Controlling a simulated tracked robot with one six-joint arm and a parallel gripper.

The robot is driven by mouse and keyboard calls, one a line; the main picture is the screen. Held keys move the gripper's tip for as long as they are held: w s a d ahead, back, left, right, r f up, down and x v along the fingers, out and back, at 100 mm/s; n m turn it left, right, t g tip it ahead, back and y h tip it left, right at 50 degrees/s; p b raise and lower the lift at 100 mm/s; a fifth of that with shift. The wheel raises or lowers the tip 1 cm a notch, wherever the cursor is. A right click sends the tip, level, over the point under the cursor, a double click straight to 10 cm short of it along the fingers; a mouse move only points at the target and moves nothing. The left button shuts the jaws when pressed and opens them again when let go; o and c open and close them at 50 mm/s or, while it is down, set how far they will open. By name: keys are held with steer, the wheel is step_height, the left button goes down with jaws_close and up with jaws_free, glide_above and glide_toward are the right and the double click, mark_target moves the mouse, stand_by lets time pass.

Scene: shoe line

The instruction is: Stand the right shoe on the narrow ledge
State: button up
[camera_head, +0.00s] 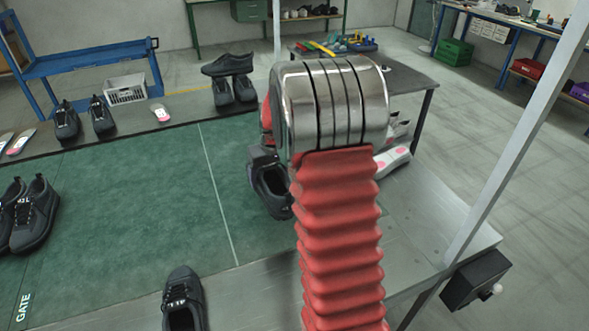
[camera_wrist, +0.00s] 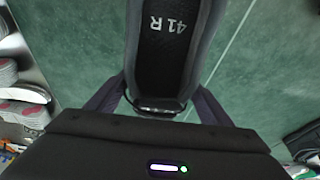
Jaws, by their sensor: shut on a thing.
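The right shoe (camera_wrist: 168,65), dark grey with "41R" on its insole, is in my gripper (camera_wrist: 157,104). The wrist view shows one finger on each side of its heel end, with the toe out of frame. In the head view the shoe (camera_head: 272,193) hangs over the green mat, left of my arm and partly hidden by it. Its height above the mat is hard to tell. A narrow dark ledge (camera_head: 190,108) runs along the far edge of the mat, with shoes and insoles on it.
Dark shoes stand on the ledge: two at the left (camera_head: 84,120), and a pair (camera_head: 235,90) with another shoe (camera_head: 227,65) lying across it. More shoes are on the mat's left (camera_head: 25,215) and near edge (camera_head: 184,300). A metal post (camera_head: 520,130) rises at right. Mid-mat is clear.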

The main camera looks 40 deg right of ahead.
steer(key=s+a+n, duration=0.1)
steer(key=a+n, duration=0.1)
steer(key=a, duration=2.3)
steer(key=shift+s+a+f+n+y, duration=0.2)
steer(key=shift+a+n+y, duration=0.1)
steer(key=shift+y, duration=0.1)
steer(key=shift+d, duration=0.15)
